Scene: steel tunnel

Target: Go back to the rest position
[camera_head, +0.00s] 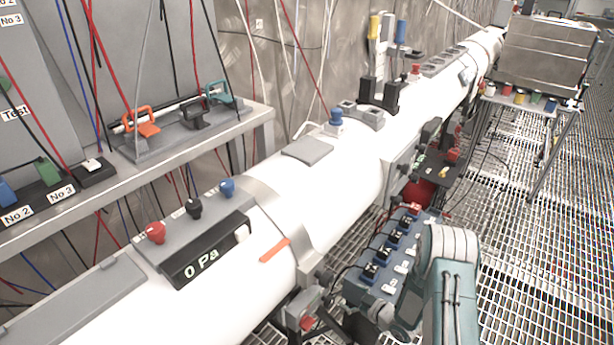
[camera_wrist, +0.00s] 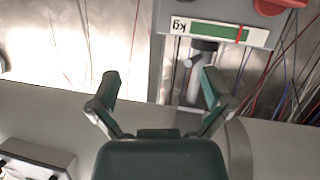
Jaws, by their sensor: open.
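My gripper (camera_wrist: 160,88) shows in the wrist view with its two dark green fingers spread wide apart. It is open, and nothing is between the fingertips. Behind the fingers is a pale pipe-like surface (camera_wrist: 60,108), and above it a grey box with a kg scale (camera_wrist: 215,33). A grey cylindrical part hangs below the scale, just left of the right finger. I cannot tell how far it is from the finger. In the head view, my teal and grey arm rises at the lower right, and its gripper cannot be made out.
A blue switch box (camera_head: 390,255) sits close left of my arm. A shelf (camera_head: 180,155) holds coloured clamps. Open grating floor (camera_head: 530,250) lies to the right.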

